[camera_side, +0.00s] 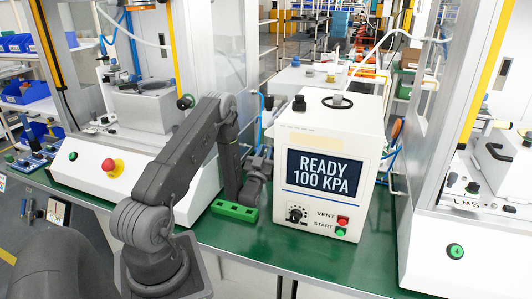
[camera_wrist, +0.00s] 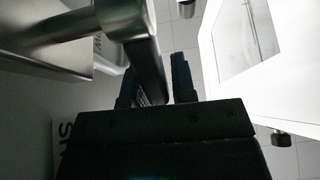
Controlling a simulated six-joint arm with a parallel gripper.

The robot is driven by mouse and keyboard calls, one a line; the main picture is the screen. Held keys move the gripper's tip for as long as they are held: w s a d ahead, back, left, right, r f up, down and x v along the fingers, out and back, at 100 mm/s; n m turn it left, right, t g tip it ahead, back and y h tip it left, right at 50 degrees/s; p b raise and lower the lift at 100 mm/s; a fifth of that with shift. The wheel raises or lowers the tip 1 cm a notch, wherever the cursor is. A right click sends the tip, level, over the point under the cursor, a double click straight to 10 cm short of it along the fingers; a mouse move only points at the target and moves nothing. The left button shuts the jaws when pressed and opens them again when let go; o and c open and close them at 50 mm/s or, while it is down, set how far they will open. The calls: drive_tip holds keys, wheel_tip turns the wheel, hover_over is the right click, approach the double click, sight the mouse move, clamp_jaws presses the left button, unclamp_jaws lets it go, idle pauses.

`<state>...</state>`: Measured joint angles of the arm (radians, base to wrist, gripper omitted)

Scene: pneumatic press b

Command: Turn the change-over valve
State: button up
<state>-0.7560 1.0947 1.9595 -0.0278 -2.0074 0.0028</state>
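My gripper (camera_side: 259,166) is at the left side of the white READY 100 KPA box (camera_side: 330,165), above the bench, and is small and dark in the side view. In the wrist view my gripper (camera_wrist: 157,82) has its two dark fingers apart. The box front carries a black rotary knob (camera_side: 296,214), a red VENT button (camera_side: 343,221) and a green START button (camera_side: 340,232).
A green block (camera_side: 235,211) lies on the green bench (camera_side: 290,255) below my gripper. White press cabinets stand left and right, the left one with a red stop button (camera_side: 112,167). The bench front is clear.

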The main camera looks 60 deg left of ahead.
drive_tip(key=o, duration=0.3)
drive_tip(key=shift+r, duration=0.3)
wheel_tip(320, 180, up, 4)
drive_tip(key=shift+r, duration=0.1)
drive_tip(key=s+a+r, duration=0.4)
drive_tip(key=s+r, duration=0.2)
drive_tip(key=s, duration=0.5)
drive_tip(key=shift+r, duration=0.15)
